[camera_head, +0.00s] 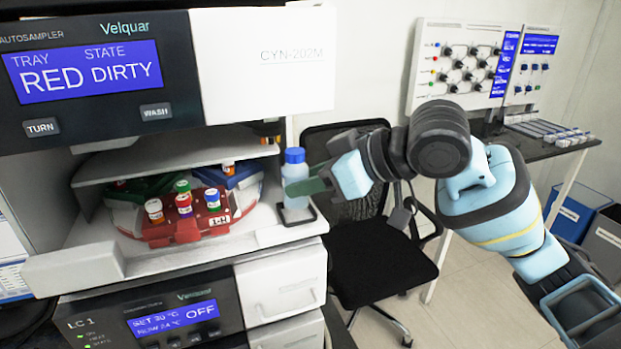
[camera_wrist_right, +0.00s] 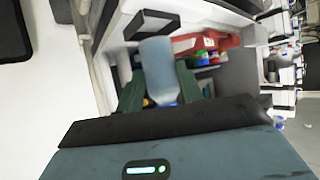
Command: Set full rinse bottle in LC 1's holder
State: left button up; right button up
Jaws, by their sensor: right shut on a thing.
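The rinse bottle (camera_head: 295,181) is a pale, translucent bottle with a blue cap, upright at the right front edge of the LC 1 stack. My right gripper (camera_head: 302,187) is shut on it from the right. In the right wrist view the bottle (camera_wrist_right: 157,68) lies between the green fingers (camera_wrist_right: 159,90). The holder (camera_head: 301,219) is a black square ring fixed at the shelf corner. In the right wrist view the holder (camera_wrist_right: 152,22) shows just past the bottle's base. I cannot tell whether the base is above or inside the ring. My left gripper is not in view.
The autosampler's red tray (camera_head: 188,226) with several capped vials sits on the shelf left of the bottle. The LC 1 module (camera_head: 165,324) is below, its screen reading OFF. A black office chair (camera_head: 385,265) stands behind my right arm.

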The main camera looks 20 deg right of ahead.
jog(key=shift+f, duration=0.9)
dwell(0.5)
dwell(0.4)
jog(key=o, duration=1.3)
jog(key=shift+v, duration=3.95)
